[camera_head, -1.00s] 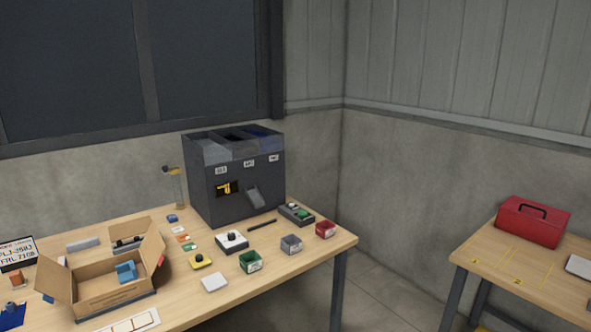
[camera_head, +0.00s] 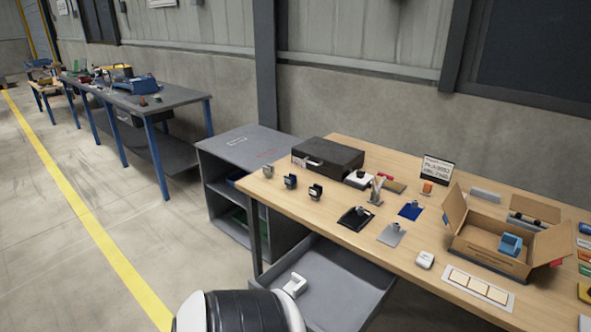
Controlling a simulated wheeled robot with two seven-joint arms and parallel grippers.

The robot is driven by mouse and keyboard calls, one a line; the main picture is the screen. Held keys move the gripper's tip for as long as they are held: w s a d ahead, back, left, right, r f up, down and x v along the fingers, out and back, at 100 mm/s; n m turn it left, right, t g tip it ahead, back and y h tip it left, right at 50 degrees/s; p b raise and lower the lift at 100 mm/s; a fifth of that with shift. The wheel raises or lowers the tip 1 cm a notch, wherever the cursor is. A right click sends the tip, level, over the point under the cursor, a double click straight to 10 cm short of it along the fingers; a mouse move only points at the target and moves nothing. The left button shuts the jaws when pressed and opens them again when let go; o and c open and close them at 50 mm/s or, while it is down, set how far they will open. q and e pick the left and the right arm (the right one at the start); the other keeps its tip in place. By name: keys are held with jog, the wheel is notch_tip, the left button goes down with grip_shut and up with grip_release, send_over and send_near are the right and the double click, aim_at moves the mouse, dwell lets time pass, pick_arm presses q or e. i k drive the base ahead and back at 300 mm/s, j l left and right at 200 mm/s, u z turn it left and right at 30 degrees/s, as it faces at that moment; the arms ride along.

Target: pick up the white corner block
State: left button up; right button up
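A small white block (camera_head: 424,259) sits near the front edge of the wooden table, left of a white tray with pale tiles. Another small white piece (camera_head: 295,285) shows low in the view against the grey bin, close to my own black and white body part. Both are too small to tell which one is the corner block. Neither of my grippers shows.
The wooden table (camera_head: 330,213) carries an open cardboard box (camera_head: 487,263), a black case (camera_head: 327,157), a black plate (camera_head: 355,218), a blue plate (camera_head: 409,212) and several small parts. A grey bin (camera_head: 345,290) stands below its front edge. Open floor lies left.

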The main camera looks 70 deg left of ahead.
aim_at(297, 286)
jog(key=u, duration=2.3)
jog(key=i+j, duration=0.35)
jog(key=i+j+z, duration=0.1)
jog(key=i+j, duration=0.25)
jog(key=j, duration=0.2)
